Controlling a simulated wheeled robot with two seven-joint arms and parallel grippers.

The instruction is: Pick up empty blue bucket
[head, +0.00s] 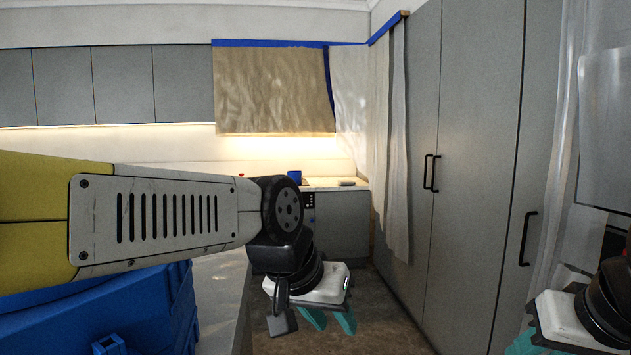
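A small blue object (295,176) stands on the far counter, beyond my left wrist; it is too small and partly covered to tell if it is the bucket or if it is empty. My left gripper (334,325) hangs in the middle of the head view, above the floor and right of the near worktop. Its teal fingers are apart with nothing seen between them. My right gripper (524,345) is at the lower right edge, mostly cut off, so its opening cannot be judged.
Large blue cases (150,305) sit on the near worktop (222,285) at lower left, partly behind my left arm. Tall grey cabinets (465,150) line the right side. Plastic sheeting (390,140) hangs beside them. Brown floor (385,315) lies open between worktop and cabinets.

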